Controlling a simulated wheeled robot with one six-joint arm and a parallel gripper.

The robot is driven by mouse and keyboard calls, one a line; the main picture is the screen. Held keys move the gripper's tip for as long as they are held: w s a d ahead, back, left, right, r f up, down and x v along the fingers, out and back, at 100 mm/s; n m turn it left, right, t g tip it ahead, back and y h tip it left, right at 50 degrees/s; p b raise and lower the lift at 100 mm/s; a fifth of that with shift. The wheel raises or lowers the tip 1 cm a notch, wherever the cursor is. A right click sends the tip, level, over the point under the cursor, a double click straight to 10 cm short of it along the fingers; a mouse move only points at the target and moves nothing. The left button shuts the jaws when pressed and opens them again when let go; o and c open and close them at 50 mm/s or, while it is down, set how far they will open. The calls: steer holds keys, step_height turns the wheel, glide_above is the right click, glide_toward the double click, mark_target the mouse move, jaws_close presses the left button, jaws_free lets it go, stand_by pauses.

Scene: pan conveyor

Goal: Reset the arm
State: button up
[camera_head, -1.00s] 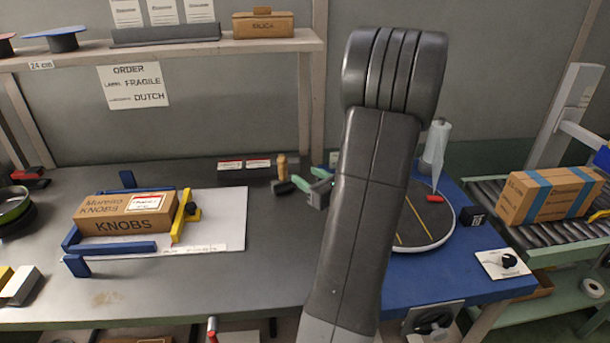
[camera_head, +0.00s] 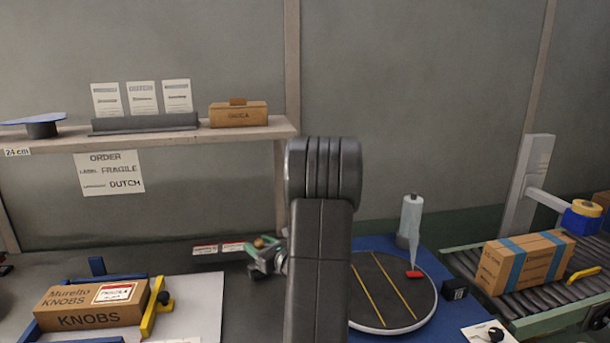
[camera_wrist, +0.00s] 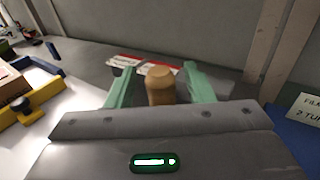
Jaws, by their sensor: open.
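My gripper (camera_head: 262,246) is at the back of the grey bench, partly beside my dark arm in the head view. In the wrist view its two green fingers (camera_wrist: 160,88) are spread apart. A wooden-handled tool (camera_wrist: 161,86) stands upright between them in that view, with visible gaps on both sides. Its rounded wooden top (camera_head: 260,242) also shows at the gripper in the head view. Its lower part is hidden by the gripper body. I cannot tell how far the fingers reach down around it.
A box marked KNOBS (camera_head: 92,303) lies at left beside a yellow stop (camera_head: 156,308). Red-and-white labels (camera_head: 218,249) lie behind the gripper. A round turntable (camera_head: 425,306) and a wrap roll (camera_head: 410,220) are at right. A taped box (camera_head: 527,262) sits on the roller conveyor.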

steer(key=shift+r+p, duration=0.3)
steer(key=shift+r, duration=1.45)
steer(key=shift+f, duration=0.15)
